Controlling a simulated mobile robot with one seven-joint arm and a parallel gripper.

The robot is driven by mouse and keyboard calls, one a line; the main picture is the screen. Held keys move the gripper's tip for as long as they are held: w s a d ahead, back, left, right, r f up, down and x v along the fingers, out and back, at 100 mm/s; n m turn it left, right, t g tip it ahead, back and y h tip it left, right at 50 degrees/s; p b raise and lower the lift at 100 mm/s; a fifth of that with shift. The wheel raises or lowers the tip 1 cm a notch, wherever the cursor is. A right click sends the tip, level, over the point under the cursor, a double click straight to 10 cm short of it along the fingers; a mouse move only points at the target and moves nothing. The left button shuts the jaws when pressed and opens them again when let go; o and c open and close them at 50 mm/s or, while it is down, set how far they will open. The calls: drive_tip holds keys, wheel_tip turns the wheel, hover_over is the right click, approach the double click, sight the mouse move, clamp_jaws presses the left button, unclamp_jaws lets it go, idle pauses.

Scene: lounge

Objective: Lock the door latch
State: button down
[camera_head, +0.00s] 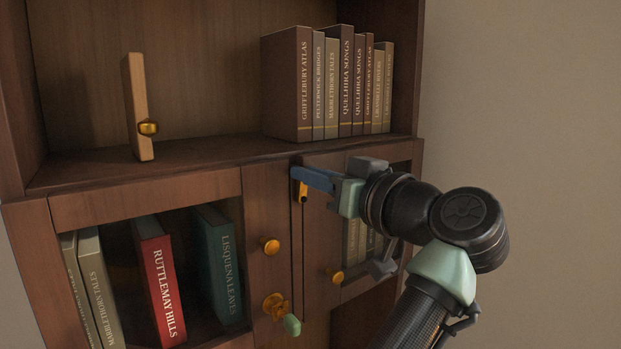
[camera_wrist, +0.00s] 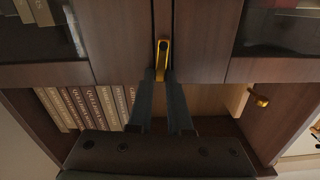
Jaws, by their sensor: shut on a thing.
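The door latch (camera_head: 303,191) is a small gold lever at the top of the narrow gap between the two cabinet doors. It hangs about vertical. In the wrist view the latch (camera_wrist: 162,55) shows upside down as a gold loop-shaped piece over the door gap. My gripper (camera_head: 299,177) reaches in from the right with blue fingers at the latch's upper end. In the wrist view my gripper (camera_wrist: 161,76) has its fingertips close together on the latch's end. The fingers hide part of the latch. The left door (camera_head: 268,205) and right door (camera_head: 318,240) look closed.
Round gold knobs (camera_head: 270,246) and (camera_head: 337,277) sit on the doors. A gold fitting (camera_head: 275,304) with a green-tipped handle (camera_head: 291,325) is lower down. Books (camera_head: 345,85) and a wooden piece with a gold knob (camera_head: 138,108) stand on the shelf above.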

drive_tip(key=shift+w+d+f+m, duration=0.35)
drive_tip(key=shift+d+f+m, duration=0.25)
drive_tip(key=shift+m, duration=2.15)
drive_tip(key=shift+w+d+f+m, duration=0.35)
drive_tip(key=shift+f+m, duration=0.35)
drive_tip(key=shift+m, duration=2.1)
drive_tip(key=shift+w+d+f+m, duration=0.3)
drive_tip(key=shift+d+f+m, duration=0.3)
drive_tip(key=shift+m, duration=2.15)
drive_tip(key=shift+a+f, duration=0.1)
drive_tip(key=c, duration=0.8)
unclamp_jaws()
drive_tip(key=shift+c, duration=0.2)
drive_tip(key=b, duration=0.7)
approach(318, 192)
drive_tip(key=v, duration=0.6)
drive_tip(key=shift+s+p, duration=0.2)
drive_tip(key=shift+p, duration=0.1)
